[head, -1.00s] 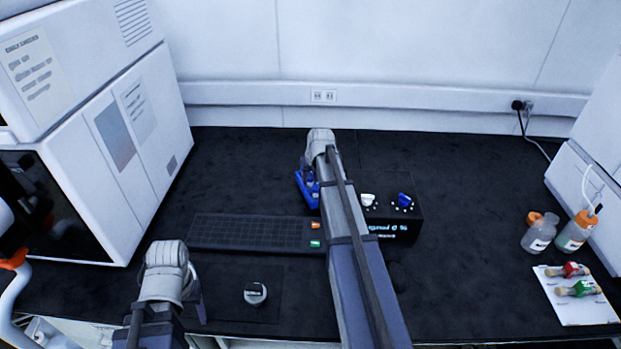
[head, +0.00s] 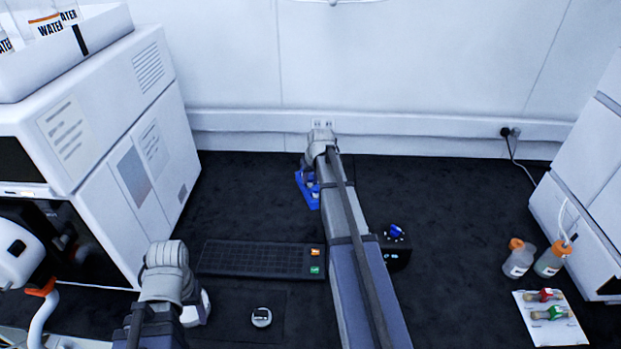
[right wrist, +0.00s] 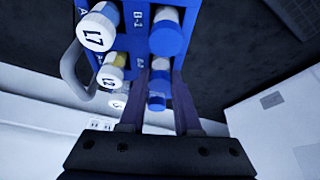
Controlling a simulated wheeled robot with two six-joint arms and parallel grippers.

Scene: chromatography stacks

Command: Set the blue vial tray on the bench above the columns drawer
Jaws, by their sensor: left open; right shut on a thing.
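The blue vial tray (head: 307,192) shows in the head view at the far end of my right arm, partly hidden by it. In the right wrist view, the tray (right wrist: 127,42) fills the top middle and carries several vials with white and blue caps, some in lettered rows. My right gripper (right wrist: 157,95) is shut on the tray. Its fingers reach up to the tray's near side. The head view does not show clearly whether the tray touches the bench (head: 240,190). My left gripper (head: 188,305) is low at the left, open; its fingers are mostly hidden behind its wrist. I cannot make out the columns drawer.
A dark box with a blue knob (head: 395,235) stands right of my right arm. White instrument stacks (head: 120,150) flank the bench. Bottles (head: 520,258) and a white card (head: 550,320) are at the right.

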